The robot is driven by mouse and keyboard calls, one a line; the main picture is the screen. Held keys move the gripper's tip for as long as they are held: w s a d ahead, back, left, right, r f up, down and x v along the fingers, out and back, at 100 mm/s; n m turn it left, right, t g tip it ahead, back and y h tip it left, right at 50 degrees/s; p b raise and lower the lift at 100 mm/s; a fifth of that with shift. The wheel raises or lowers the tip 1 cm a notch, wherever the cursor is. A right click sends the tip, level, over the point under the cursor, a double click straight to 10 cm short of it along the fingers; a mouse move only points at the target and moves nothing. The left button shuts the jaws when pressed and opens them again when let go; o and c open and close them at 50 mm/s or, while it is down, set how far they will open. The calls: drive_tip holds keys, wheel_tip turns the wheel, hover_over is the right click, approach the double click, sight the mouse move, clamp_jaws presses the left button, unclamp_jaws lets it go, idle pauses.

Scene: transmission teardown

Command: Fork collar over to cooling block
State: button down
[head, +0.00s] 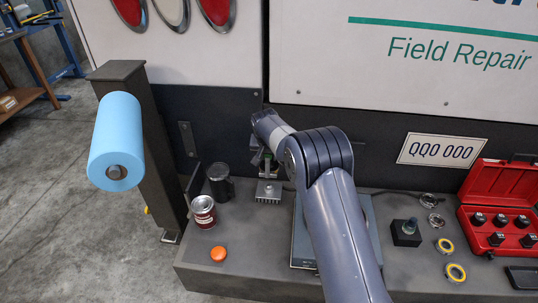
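A small silver finned block (269,192), which looks like the cooling block, sits on the grey bench left of my arm. My gripper (264,168) points down just above it, small and partly hidden by my own arm. I cannot tell whether it touches the block or how far its fingers are apart. I cannot make out a fork collar in it. Two metal rings lie at the right of the bench, an upper ring (429,200) and a lower ring (436,220). I cannot tell whether either is the fork collar.
A black block (406,233), yellow-edged rings (455,272) and a red socket case (497,210) are at right.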

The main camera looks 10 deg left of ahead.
drive_tip(key=shift+f+b, duration=2.75)
drive_tip(key=shift+f, duration=1.1)
drive_tip(key=shift+f+b, duration=1.3)
drive_tip(key=shift+f, duration=0.15)
idle(0.4)
drive_tip(key=s+b, duration=0.3)
drive_tip(key=s, duration=0.5)
drive_tip(key=shift+s+b, duration=0.25)
drive_tip(key=shift+b, duration=0.15)
idle(0.7)
